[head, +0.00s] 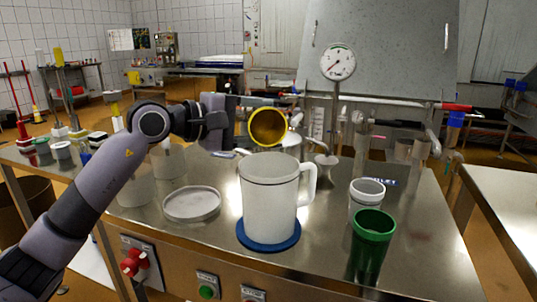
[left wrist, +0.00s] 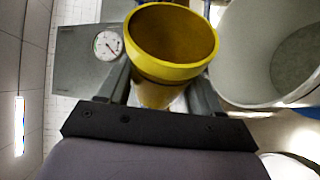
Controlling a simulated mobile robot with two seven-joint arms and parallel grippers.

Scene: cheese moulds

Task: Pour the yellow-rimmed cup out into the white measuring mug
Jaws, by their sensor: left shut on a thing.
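The yellow-rimmed cup (head: 268,127) is tipped on its side in the head view, its mouth towards the camera, just above the mug's rim in the picture. In the left wrist view the cup (left wrist: 170,72) sits between the two fingers. Its inside looks dark yellow-brown; I cannot tell whether anything is in it. My left gripper (head: 242,114) is shut on the cup. The white measuring mug (head: 268,200) stands upright, handle to the right; in the left wrist view its open mouth (left wrist: 240,75) is right of the cup, apart from it. My right gripper is not in view.
The mug stands on a blue round mat (head: 268,245). A green cup (head: 372,240) and a pale cup (head: 366,205) stand to the right. A round white dish (head: 192,204) lies left. A dial gauge (head: 338,62) and pipes are behind.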

